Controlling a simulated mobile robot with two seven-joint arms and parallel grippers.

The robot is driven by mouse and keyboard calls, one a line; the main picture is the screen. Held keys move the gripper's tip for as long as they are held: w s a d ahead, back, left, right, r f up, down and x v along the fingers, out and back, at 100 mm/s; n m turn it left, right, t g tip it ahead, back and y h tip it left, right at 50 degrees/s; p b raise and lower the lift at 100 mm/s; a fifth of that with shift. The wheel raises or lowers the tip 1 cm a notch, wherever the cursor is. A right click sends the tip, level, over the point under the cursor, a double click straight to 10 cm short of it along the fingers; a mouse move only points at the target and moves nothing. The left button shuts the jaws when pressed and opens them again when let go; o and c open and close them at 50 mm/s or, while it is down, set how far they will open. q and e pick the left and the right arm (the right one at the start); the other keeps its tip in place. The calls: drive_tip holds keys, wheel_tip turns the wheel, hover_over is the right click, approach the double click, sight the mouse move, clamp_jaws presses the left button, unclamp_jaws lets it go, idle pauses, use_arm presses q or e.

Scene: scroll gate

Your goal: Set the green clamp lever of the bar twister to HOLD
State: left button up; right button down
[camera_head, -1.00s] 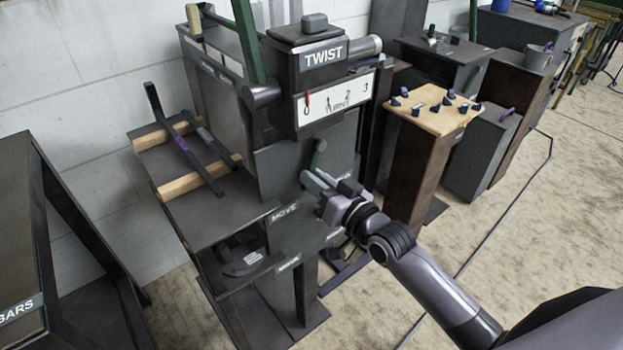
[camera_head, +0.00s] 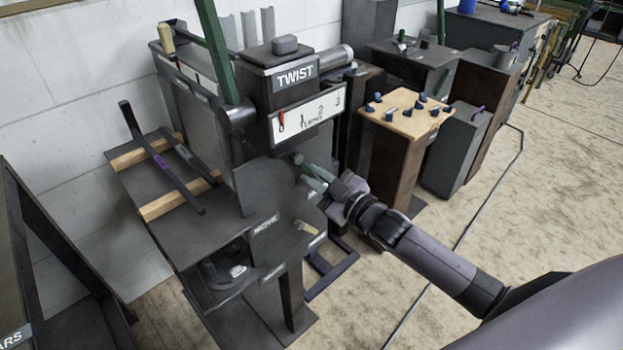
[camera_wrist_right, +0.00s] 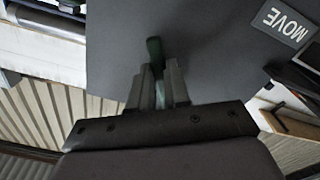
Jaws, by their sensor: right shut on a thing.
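The bar twister (camera_head: 262,180) is a dark grey machine with a TWIST sign (camera_head: 296,74) and a numbered scale (camera_head: 310,116). Its green clamp lever (camera_head: 298,159) sticks out of the front, below the scale. My right gripper (camera_head: 316,180) is at the lever from the right and is shut on it. In the right wrist view the lever (camera_wrist_right: 154,50) runs between the two fingers of my right gripper (camera_wrist_right: 157,75), its tip showing past them. A MOVE label (camera_head: 266,224) is lower on the machine. I see no HOLD label that I can read. My left gripper is not in view.
A rack with two bars (camera_head: 160,160) is on the machine's left side. A BARS stand (camera_head: 14,335) is at the lower left. A wooden-topped stand (camera_head: 412,112) with small dark blue pieces is at the right.

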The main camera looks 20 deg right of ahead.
drive_tip(key=shift+d+r+n, duration=0.1)
drive_tip(key=shift+d+n, duration=0.15)
drive_tip(key=shift+n, duration=0.25)
drive_tip(key=shift+w+d, duration=0.1)
drive_tip(key=c, duration=1.1)
unclamp_jaws()
drive_tip(key=shift+r, duration=0.1)
drive_tip(key=shift+v, duration=3.6)
drive_tip(key=s+a+f+m+g+h+p, duration=0.1)
drive_tip(key=s+a+f+m+g+p, duration=0.1)
drive_tip(key=s, duration=0.4)
drive_tip(key=s+a+f+m+g+h+p, duration=0.1)
drive_tip(key=s+f+m+g+p, duration=0.1)
drive_tip(key=s+f, duration=0.4)
drive_tip(key=s+a+f+m+g+h+p, duration=0.2)
drive_tip(key=s+f+m, duration=0.2)
drive_tip(key=s, duration=0.4)
drive_tip(key=shift+s+a+f+m, duration=0.15)
drive_tip(key=shift+a+m, duration=0.15)
drive_tip(key=shift+a, duration=0.1)
